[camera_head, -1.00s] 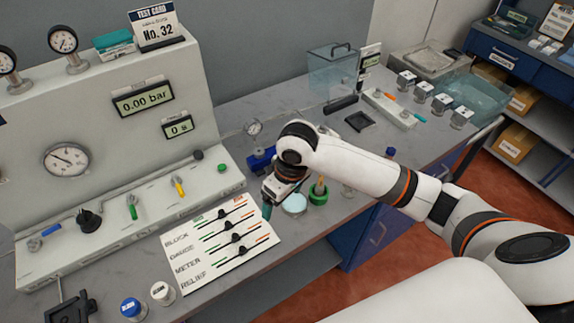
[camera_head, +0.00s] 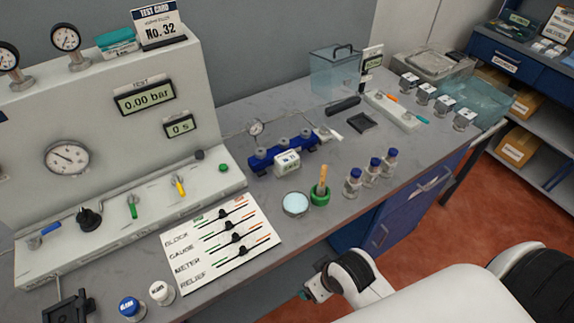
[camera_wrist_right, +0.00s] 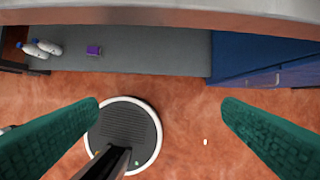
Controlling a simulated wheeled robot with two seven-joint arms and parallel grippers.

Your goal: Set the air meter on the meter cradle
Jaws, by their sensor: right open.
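A small white box with a display, which looks like the air meter (camera_head: 287,162), stands upright at the front of a blue block (camera_head: 262,164) with several grey knobs. I cannot tell whether it touches the block or rests on a support. No part is clearly marked as the meter cradle; a flat black square holder (camera_head: 362,122) lies empty farther back. My right gripper (camera_head: 305,293) is low, off the bench's front edge, away from the meter. In the right wrist view its green fingers (camera_wrist_right: 160,108) are wide apart with nothing between them.
A green cup with a wooden-handled tool (camera_head: 320,195), a round pale dish (camera_head: 295,204) and blue-capped vials (camera_head: 372,170) stand near the meter. A printed slider card (camera_head: 215,275) lies in front of the test panel (camera_head: 100,95). A black fixture (camera_head: 65,306) stands at lower left.

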